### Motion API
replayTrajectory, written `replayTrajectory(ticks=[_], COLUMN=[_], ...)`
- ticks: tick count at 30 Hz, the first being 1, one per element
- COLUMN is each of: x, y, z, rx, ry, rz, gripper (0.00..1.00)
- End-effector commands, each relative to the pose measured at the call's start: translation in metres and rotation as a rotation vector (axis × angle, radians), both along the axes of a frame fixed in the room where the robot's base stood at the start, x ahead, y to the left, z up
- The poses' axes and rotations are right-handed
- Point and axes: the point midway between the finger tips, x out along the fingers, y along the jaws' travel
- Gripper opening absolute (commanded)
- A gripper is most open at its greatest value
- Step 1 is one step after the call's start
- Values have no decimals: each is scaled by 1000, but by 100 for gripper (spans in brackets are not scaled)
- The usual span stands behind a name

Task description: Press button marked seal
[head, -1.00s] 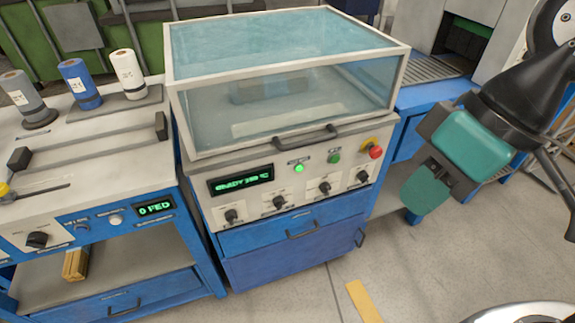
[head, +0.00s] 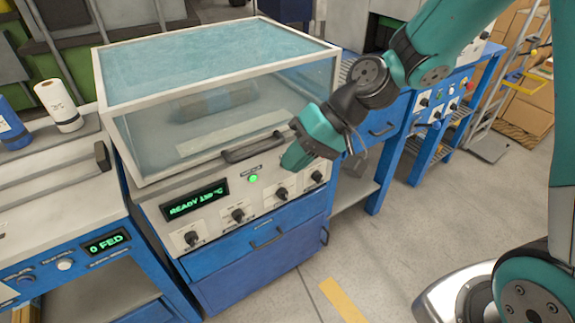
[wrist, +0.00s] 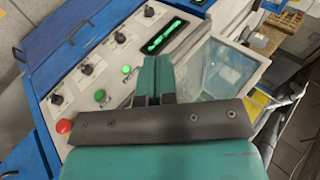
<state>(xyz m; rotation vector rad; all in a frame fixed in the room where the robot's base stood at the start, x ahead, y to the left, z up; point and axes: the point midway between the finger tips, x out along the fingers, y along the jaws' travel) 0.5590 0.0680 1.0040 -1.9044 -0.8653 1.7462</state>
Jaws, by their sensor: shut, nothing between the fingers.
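The sealing machine's sloped panel (head: 210,212) has a lit green round light or button (head: 253,179), with a small label above it that I cannot read. In the wrist view this lit one (wrist: 126,70) sits beside a second green button (wrist: 100,95) and a red mushroom button (wrist: 64,126). I cannot make out which is marked seal. My gripper (head: 292,160) is shut and empty, in front of the panel's right part in the head view, hiding the second green button and the red one. In the wrist view my gripper (wrist: 153,68) points toward the panel near the display; contact is not visible.
A green display (head: 195,198) reads READY with a temperature. Several black knobs (head: 238,215) line the panel below. A clear lid (head: 215,110) with a dark handle (head: 254,148) is closed above it. A feed bench (head: 60,215) stands left. Open floor (head: 390,250) lies right.

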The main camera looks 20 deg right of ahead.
Motion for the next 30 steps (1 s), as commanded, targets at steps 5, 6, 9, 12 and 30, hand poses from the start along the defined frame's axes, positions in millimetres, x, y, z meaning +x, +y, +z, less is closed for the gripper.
replayTrajectory(ticks=[5, 6, 9, 12, 30], x=[55, 65, 81, 89, 93], y=[-24, -31, -49, -65, -86], z=[-77, -94, -135, -169, -213], rx=[192, 233, 328, 403, 494], ry=[124, 147, 202, 244, 296], rz=[-276, -342, -500, -637, -817], gripper=[0, 0, 0, 0, 0])
